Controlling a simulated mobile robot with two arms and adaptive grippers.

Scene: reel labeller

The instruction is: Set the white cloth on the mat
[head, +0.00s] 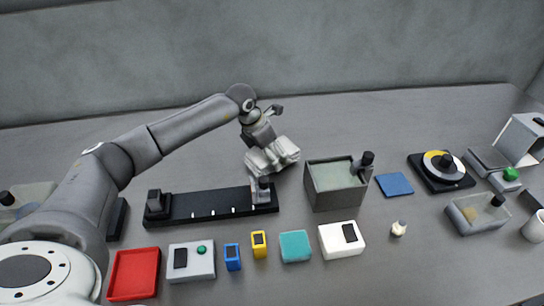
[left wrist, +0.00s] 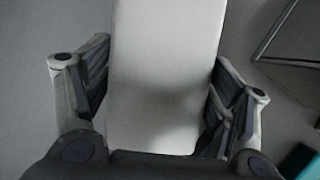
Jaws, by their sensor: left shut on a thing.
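My left gripper (head: 262,137) is shut on the white cloth (head: 284,152) and holds it above the table, behind the black rail and left of the grey bin. In the left wrist view the cloth (left wrist: 163,70) looks like a pale folded slab between the two fingers of the gripper (left wrist: 158,105). A flat blue square (head: 394,184), which looks like the mat, lies on the table to the right of the bin. The cloth is apart from it. My right gripper does not show.
The open grey bin (head: 337,187) stands between the cloth and the blue square. The black rail (head: 205,207) is left of the bin. A round dial device (head: 442,171) sits right of the square. A white box (head: 342,239) and teal block (head: 295,246) lie in front.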

